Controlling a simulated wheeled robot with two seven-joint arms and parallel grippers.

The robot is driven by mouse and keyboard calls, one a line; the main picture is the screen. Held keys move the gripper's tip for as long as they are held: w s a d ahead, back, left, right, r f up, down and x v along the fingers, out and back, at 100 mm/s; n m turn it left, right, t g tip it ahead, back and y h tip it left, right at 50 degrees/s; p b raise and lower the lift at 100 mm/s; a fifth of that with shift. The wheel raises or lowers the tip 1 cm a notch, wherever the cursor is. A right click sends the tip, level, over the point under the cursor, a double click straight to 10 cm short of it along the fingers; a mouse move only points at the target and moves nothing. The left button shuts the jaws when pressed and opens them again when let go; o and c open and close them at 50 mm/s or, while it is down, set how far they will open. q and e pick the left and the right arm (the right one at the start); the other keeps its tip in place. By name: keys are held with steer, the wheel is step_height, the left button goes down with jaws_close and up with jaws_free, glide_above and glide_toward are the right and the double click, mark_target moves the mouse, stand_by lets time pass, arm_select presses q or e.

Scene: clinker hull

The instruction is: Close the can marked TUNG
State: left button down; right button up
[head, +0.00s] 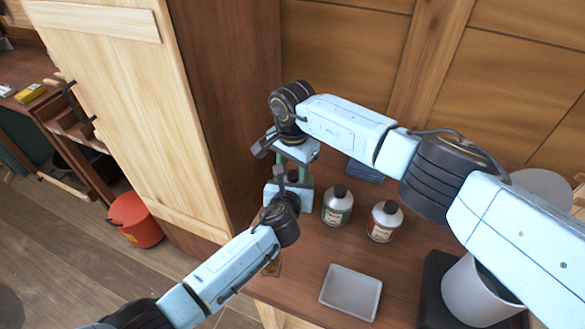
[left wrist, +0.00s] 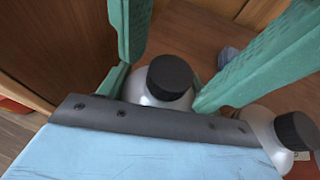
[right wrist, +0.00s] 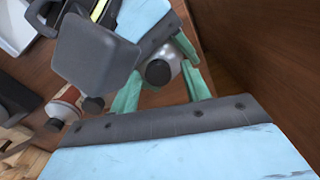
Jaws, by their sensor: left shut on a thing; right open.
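A silver can with a black cap (left wrist: 168,78) stands between my grippers; its label is hidden. Its cap also shows in the right wrist view (right wrist: 159,72). My left gripper (head: 288,184) is low at the can and shut on it. My right gripper (head: 298,172) is above, open, with its green fingers spread around the capped top. Two more capped cans stand to the right on the bench, one with a greenish label (head: 337,207) and one with a reddish label (head: 383,222). I cannot read TUNG on any of them.
A grey tray (head: 351,292) lies at the bench's front. A white pot (head: 478,294) stands at the right, partly behind my right arm. A folded blue cloth (head: 365,172) lies behind the cans. A tall wooden cabinet (head: 130,100) closes off the left side.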

steer(key=shift+r, duration=2.25)
steer(key=shift+c, duration=0.2)
steer(key=shift+r+n, duration=0.3)
steer(key=shift+r, duration=0.05)
step_height(320, 180, up, 3)
steer(key=n, duration=0.2)
steer(key=shift+f+n, duration=0.1)
steer(key=shift+n, duration=0.3)
steer(key=shift+f, duration=4.05)
